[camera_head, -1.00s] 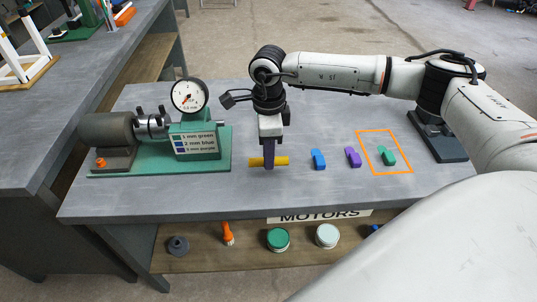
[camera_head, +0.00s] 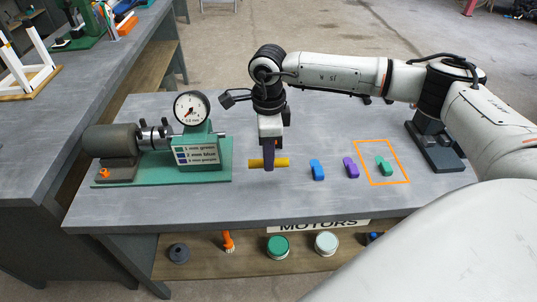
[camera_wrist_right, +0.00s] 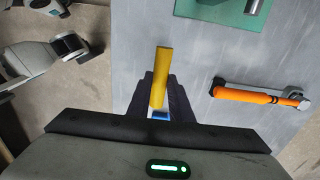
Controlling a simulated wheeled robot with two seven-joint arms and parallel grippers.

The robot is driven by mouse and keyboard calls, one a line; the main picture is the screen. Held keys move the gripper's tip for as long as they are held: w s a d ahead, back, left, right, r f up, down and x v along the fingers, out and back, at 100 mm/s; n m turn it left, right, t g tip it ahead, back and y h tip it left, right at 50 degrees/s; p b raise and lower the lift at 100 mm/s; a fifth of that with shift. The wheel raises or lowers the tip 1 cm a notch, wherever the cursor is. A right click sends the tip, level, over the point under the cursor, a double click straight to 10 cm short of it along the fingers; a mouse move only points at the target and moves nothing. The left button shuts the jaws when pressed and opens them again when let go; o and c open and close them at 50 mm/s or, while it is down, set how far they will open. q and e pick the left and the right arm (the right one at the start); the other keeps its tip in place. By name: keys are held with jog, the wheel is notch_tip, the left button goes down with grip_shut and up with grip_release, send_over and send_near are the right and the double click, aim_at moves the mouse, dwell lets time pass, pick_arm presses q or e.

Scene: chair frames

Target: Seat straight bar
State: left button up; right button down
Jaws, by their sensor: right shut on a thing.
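My right gripper (camera_head: 268,165) points down over the table, shut on a yellow bar (camera_head: 282,162). The bar lies crosswise and level in the fingers, close to the tabletop; I cannot tell whether it touches it. In the right wrist view the yellow bar (camera_wrist_right: 160,75) sticks out forward between the dark fingers (camera_wrist_right: 158,100). A small blue patch (camera_wrist_right: 160,115) shows at its near end. To the left, a green base (camera_head: 215,176) carries a grey motor (camera_head: 108,140), a coupling (camera_head: 153,136) and a dial gauge (camera_head: 192,109).
Right of the gripper lie a blue piece (camera_head: 317,170), a purple piece (camera_head: 351,167) and a green piece (camera_head: 384,166), the green one inside an orange outline (camera_head: 408,182). A sign (camera_head: 196,151) lists thicknesses by colour. An orange-handled tool (camera_wrist_right: 250,96) shows in the wrist view.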

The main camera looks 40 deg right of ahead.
jog(key=shift+r, duration=0.1)
jog(key=shift+r+p, duration=2.1)
jog(key=shift+r, duration=2.3)
